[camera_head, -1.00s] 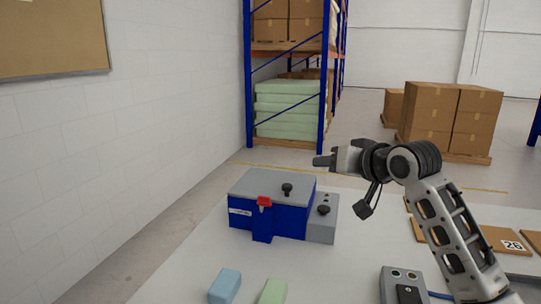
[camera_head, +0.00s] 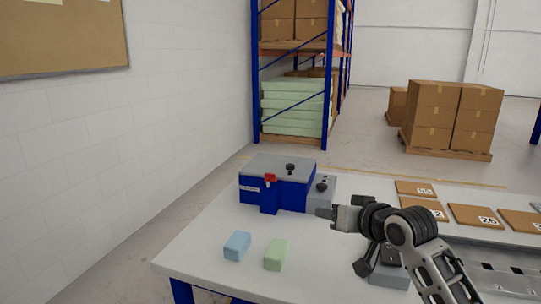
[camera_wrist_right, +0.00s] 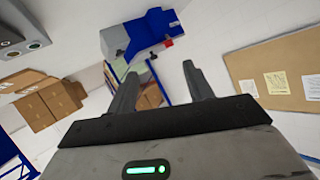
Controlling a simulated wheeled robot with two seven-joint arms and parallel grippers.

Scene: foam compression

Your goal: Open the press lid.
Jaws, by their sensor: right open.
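The press (camera_head: 290,198) is a blue box with a grey lid (camera_head: 276,165) on the white table. The lid lies flat and shut, with a black knob (camera_head: 290,168) on top. A red latch (camera_head: 270,178) sits at the front of the lid. My right gripper (camera_head: 326,212) is just right of the press in the head view, apart from it as far as I can tell. In the right wrist view its fingers (camera_wrist_right: 163,85) are spread and empty, with the blue press (camera_wrist_right: 150,32) beyond them. My left gripper is not in view.
A blue foam block (camera_head: 237,246) and a green foam block (camera_head: 276,255) lie on the table (camera_head: 200,250) in front of the press. A grey control box (camera_head: 390,268) is partly behind my right arm. Numbered brown boards (camera_head: 473,217) lie at the right.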

